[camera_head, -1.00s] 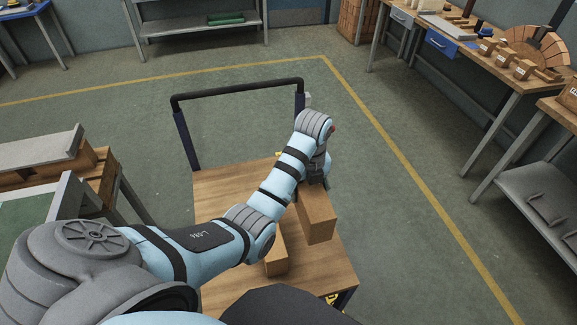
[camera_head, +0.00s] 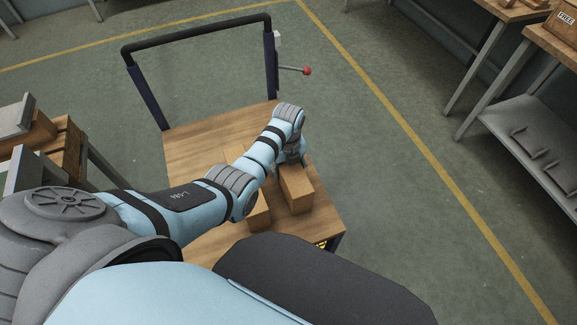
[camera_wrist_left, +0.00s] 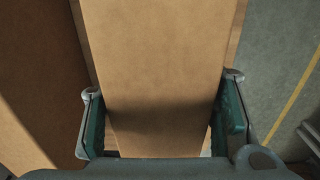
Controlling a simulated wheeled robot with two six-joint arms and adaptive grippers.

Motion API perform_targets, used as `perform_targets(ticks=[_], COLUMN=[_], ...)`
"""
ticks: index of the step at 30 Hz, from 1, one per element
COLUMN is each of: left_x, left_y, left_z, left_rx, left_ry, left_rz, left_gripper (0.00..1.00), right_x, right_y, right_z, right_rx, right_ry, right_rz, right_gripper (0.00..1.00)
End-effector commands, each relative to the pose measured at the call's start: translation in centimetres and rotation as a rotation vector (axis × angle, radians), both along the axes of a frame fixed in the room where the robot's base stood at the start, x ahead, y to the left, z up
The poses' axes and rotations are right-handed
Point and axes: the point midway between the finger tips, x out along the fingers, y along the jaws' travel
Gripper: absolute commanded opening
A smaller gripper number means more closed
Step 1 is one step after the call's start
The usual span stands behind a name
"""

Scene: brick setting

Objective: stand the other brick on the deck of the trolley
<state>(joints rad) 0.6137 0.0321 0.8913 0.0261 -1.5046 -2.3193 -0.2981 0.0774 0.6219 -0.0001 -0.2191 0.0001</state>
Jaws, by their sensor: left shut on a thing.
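The trolley has a wooden deck (camera_head: 215,150) and a dark push handle (camera_head: 200,36) at its far end. My left gripper (camera_head: 292,163) is shut on a tan brick (camera_head: 299,193), over the right part of the deck. In the left wrist view the brick (camera_wrist_left: 160,60) lies between the two green-padded fingers of the gripper (camera_wrist_left: 163,122). The brick's underside is hidden, so I cannot tell whether it touches the deck. Another tan brick (camera_head: 260,216) stands on the deck just left of it, partly hidden by my arm. My right gripper is not in view.
A lever with a red knob (camera_head: 307,71) sticks out right of the handle. A pallet with bricks (camera_head: 50,140) stands at the left. A workbench and a grey shelf (camera_head: 530,130) stand at the right. The floor right of the trolley is clear.

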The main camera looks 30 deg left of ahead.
Motion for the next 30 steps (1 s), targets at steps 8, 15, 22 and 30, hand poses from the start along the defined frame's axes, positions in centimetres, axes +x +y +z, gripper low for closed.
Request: perform_targets(ticks=[8,15,22,30], left_x=[0.0,0.0,0.1,0.1], left_y=[0.0,0.0,0.0,0.0], left_z=[-0.1,-0.1,1.6,8.3], left_rx=[0.0,0.0,0.001,0.0], left_ry=[0.0,0.0,-0.002,-0.003], left_rz=[0.0,0.0,0.0,0.0], left_gripper=[0.72,0.73,0.73,0.73], right_x=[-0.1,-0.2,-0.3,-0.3], right_y=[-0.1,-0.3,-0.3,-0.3], right_z=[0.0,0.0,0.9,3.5], right_rx=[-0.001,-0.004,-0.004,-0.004], right_ry=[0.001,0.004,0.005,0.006], right_rz=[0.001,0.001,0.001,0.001], right_gripper=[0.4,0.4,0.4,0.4])
